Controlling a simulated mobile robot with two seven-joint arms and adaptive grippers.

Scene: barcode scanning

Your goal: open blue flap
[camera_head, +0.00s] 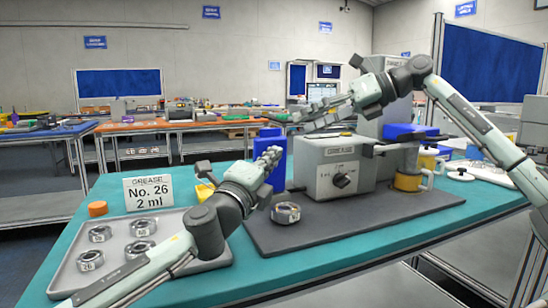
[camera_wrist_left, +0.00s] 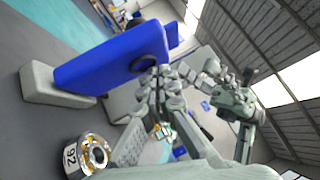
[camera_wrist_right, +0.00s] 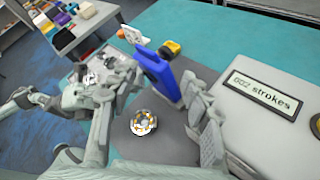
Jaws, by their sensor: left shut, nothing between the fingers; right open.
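The blue flap (camera_head: 277,147) stands upright at the left end of the grey machine (camera_head: 322,160). In the left wrist view the flap (camera_wrist_left: 105,62) shows a dark round hole near my fingertips. My left gripper (camera_head: 270,157) is shut and empty, with its tips close to the flap; I cannot tell whether they touch. It also shows in the left wrist view (camera_wrist_left: 160,78). My right gripper (camera_head: 300,115) is open and empty, above the machine's left end. In the right wrist view the flap (camera_wrist_right: 158,75) stands beyond my spread right fingers.
A bearing ring (camera_head: 286,212) lies on the dark mat (camera_head: 350,220) in front of the flap. A tray (camera_head: 70,277) with several rings stands at the left, near a grease sign (camera_head: 147,193) and an orange cap (camera_head: 97,208).

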